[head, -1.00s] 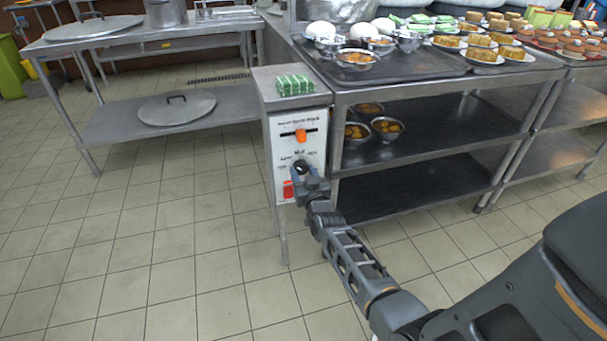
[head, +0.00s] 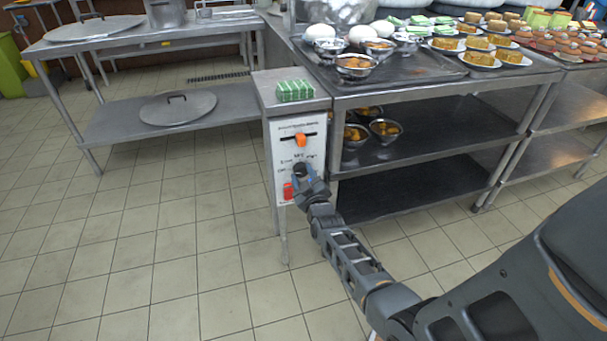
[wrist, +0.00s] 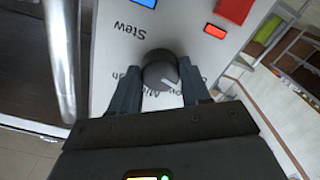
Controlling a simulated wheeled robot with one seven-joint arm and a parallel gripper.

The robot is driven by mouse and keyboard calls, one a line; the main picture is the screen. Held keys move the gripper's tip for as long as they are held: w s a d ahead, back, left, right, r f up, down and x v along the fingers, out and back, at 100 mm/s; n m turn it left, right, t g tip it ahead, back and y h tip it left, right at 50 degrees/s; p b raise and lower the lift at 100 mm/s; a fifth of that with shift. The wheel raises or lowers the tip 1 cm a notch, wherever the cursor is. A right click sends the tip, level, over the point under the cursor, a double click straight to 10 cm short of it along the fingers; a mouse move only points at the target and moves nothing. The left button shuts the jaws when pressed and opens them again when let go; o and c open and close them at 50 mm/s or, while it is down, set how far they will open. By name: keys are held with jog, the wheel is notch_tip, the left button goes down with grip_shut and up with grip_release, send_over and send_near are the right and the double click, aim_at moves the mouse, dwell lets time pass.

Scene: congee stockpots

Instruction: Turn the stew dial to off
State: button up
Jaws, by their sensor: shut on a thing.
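The stew dial (wrist: 160,76) is a round dark knob with a pale pointer line. It sits on the white control panel (head: 288,153), near the printed word Stew. In the wrist view, where the lettering is upside down, the pointer slants to the lower right. My gripper (wrist: 160,88) has one finger on each side of the dial and is shut on it. In the head view my gripper (head: 306,182) reaches the panel from the lower right and partly covers the dial (head: 300,170). The labels around the dial are partly hidden by the fingers.
An orange slider knob (head: 301,139) is above the dial, and a red switch (head: 288,191) is below it. A green-and-white block (head: 295,90) lies on the cabinet top. A steel shelf table (head: 440,92) with bowls stands close right. The tiled floor at left is open.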

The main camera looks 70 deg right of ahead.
jog(key=shift+n+p, duration=0.3)
jog(key=shift+n, duration=1.2)
jog(key=o, duration=1.1)
jog(key=shift+c, duration=0.2)
jog(key=p+v, duration=0.2)
jog(key=v, duration=0.5)
jog(key=shift+s+a, duration=0.25)
jog(key=shift+s, duration=0.05)
